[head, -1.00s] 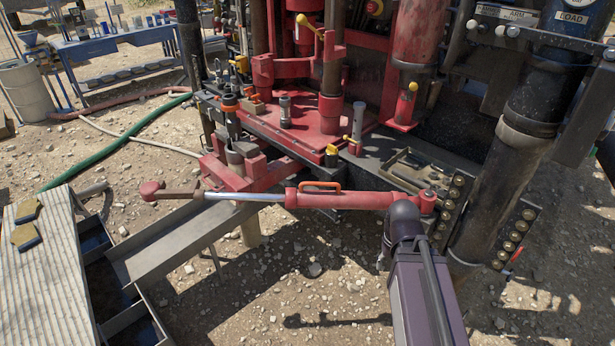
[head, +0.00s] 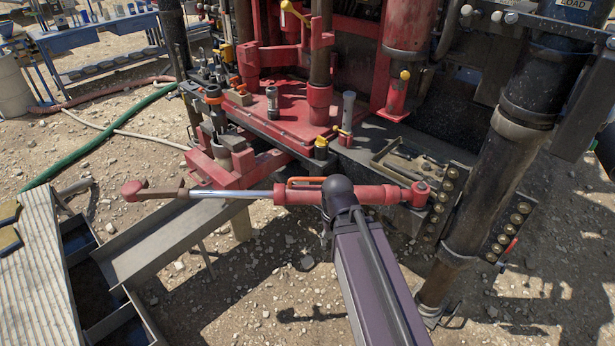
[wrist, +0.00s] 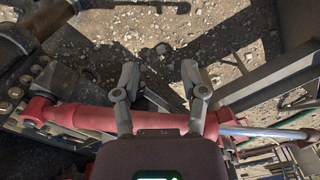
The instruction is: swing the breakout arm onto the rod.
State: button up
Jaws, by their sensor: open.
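The breakout arm (head: 290,194) is a red cylinder with a bright chrome shaft and a red-brown hooked end at the left. It lies roughly level in front of the rig, its right end at a pivot by the rig's edge. An orange handle (head: 302,181) on top is partly hidden by my wrist. A dark vertical rod (head: 321,45) stands in the red rig table, apart from the breakout arm. In the wrist view my gripper (wrist: 160,82) is open, its fingers spread and empty. The red cylinder (wrist: 88,118) passes close by them; contact cannot be told.
A grey chute (head: 165,243) and a slatted board (head: 35,275) lie at the lower left. A tool tray (head: 400,160) and a thick black post (head: 490,190) stand at the right. Gravel ground is open below the breakout arm.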

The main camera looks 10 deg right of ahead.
jog(key=shift+a, duration=0.2)
notch_tip(320, 180, up, 12)
jog(key=f+n+t+p, duration=0.1)
jog(key=n+t+p, duration=0.1)
jog(key=n+p, duration=1.2)
send_over(309, 179)
jog(key=s+b, duration=0.3)
jog(key=n, duration=0.3)
jog(key=shift+w+a+r, duration=0.1)
jog(key=shift+w+r, duration=0.1)
jog(key=shift+w, duration=0.05)
jog(key=shift+f, duration=0.1)
jog(key=w+f+b, duration=0.1)
jog(key=f+b, duration=0.8)
jog(key=w+f+b, duration=0.1)
jog(key=f+b, duration=0.3)
jog(key=shift+w+f, duration=0.15)
jog(key=shift+w, duration=0.15)
jog(key=shift+d, duration=0.2)
jog(key=shift+a, duration=0.1)
grip_shut()
